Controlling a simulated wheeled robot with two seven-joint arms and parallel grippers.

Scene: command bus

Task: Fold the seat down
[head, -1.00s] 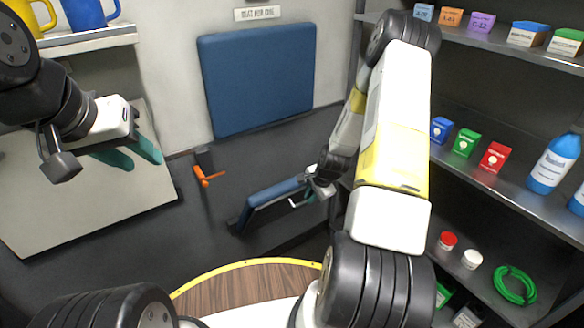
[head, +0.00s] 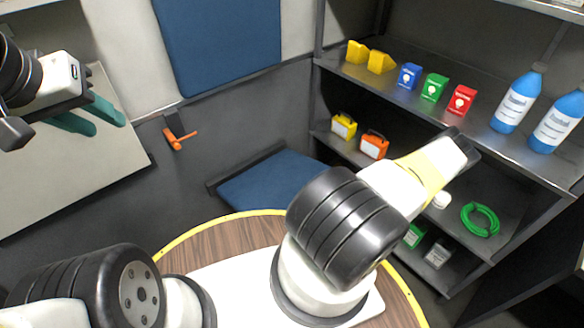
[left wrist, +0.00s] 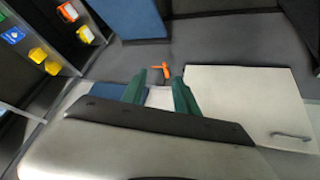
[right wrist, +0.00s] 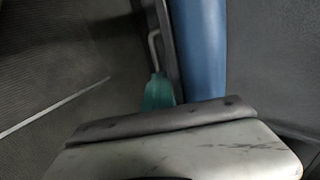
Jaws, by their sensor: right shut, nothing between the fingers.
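The blue seat cushion (head: 275,182) sticks out from the dark wall low down, its broad top face showing and looking about level. The blue backrest (head: 222,45) is fixed upright above it. An orange lever (head: 177,140) is on the wall left of the seat. My left gripper (head: 110,126) is open and empty, left of the lever; its teal fingers stand apart in the left wrist view (left wrist: 159,76). My right gripper (right wrist: 158,78) is shut and empty beside the blue seat edge (right wrist: 203,50), close to a grey bar handle (right wrist: 153,45); contact is unclear. In the head view it is hidden.
Dark shelves (head: 500,150) with boxes, bottles and a green hose coil (head: 480,219) stand at right. A round wooden-topped surface (head: 225,240) lies in front of the seat.

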